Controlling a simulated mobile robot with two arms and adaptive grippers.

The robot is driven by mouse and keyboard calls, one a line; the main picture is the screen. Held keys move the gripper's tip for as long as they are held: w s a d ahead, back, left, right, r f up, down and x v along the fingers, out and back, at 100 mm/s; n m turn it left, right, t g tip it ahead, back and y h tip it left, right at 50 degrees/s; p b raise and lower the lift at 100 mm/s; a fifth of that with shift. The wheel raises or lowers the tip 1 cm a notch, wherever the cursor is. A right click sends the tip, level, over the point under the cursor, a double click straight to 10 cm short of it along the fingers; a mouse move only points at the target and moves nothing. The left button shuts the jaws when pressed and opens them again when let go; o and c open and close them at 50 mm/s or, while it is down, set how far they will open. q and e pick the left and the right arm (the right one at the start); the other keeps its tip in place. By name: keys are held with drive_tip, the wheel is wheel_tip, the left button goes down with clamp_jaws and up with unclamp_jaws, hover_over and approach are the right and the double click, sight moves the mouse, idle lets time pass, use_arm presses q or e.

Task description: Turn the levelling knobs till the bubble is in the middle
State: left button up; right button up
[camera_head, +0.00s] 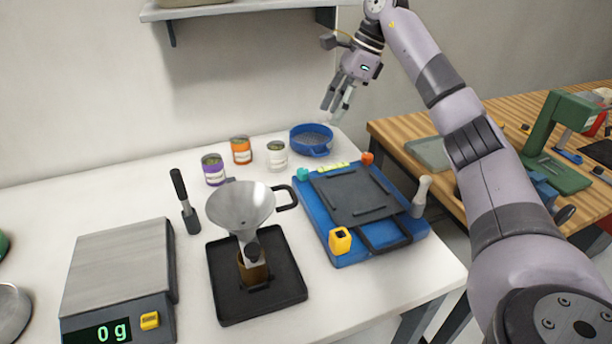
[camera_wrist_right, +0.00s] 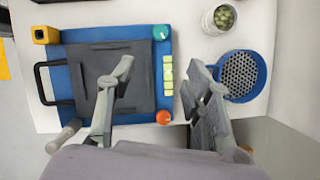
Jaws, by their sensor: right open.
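The blue levelling base (camera_head: 333,239) carries a dark grey plate (camera_head: 352,198) and lies flat on the white table. Along its back edge is a yellow-green level vial (camera_head: 332,167); the bubble is too small to make out. A teal knob (camera_head: 302,173) and an orange knob (camera_head: 367,158) stand at the vial's two ends. My right gripper (camera_head: 334,112) is open and empty, raised above the back of the base. In the wrist view its fingers are spread on either side of the vial (camera_wrist_right: 168,75). My left gripper is out of view.
A blue sieve (camera_head: 311,139) and several small cans (camera_head: 241,150) stand behind the base. A funnel (camera_head: 240,205) over a black tray (camera_head: 226,290) is to its left, beside a scale (camera_head: 122,265) reading 0 g. A grey-handled tool (camera_head: 421,196) stands at the right.

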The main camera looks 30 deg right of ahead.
sight(304, 170)
drive_tip(key=p+x, duration=0.1)
drive_tip(key=x, duration=1.6)
drive_tip(key=shift+w+a+r, duration=0.1)
drive_tip(key=shift+c, duration=0.3)
clamp_jaws()
